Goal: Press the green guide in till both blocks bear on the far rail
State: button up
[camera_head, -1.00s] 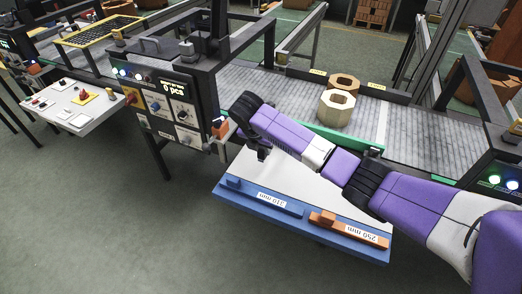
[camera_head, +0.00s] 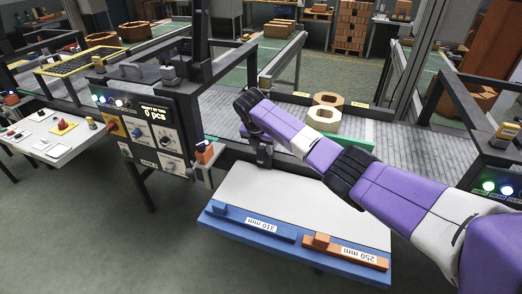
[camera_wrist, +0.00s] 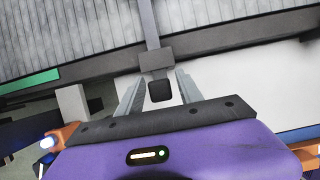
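The green guide (camera_head: 355,142) runs along the near side of the conveyor, partly hidden by my arm; a stretch of it shows in the wrist view (camera_wrist: 38,81). A pale many-sided block (camera_head: 323,119) with a hole stands close to the guide. A brown block (camera_head: 328,99) of similar shape is behind it, close to the far rail (camera_head: 285,96); I cannot tell whether it touches. My gripper (camera_wrist: 160,80) is open, its fingers on either side of a black knob (camera_wrist: 160,91) on a grey bar, with gaps at both sides.
A white table (camera_head: 290,197) below my arm carries a blue 210 mm piece (camera_head: 255,226) and an orange 250 mm piece (camera_head: 345,252) at its front edge. A control panel (camera_head: 153,130) stands left of the gripper. Dark frames flank the conveyor (camera_head: 405,140).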

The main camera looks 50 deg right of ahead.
jog(key=shift+a, duration=0.15)
jog(key=shift+a+r, duration=0.1)
jog(key=shift+r, duration=0.1)
jog(key=v, duration=0.7)
jog(key=shift+b, duration=0.3)
jog(key=shift+r, duration=0.15)
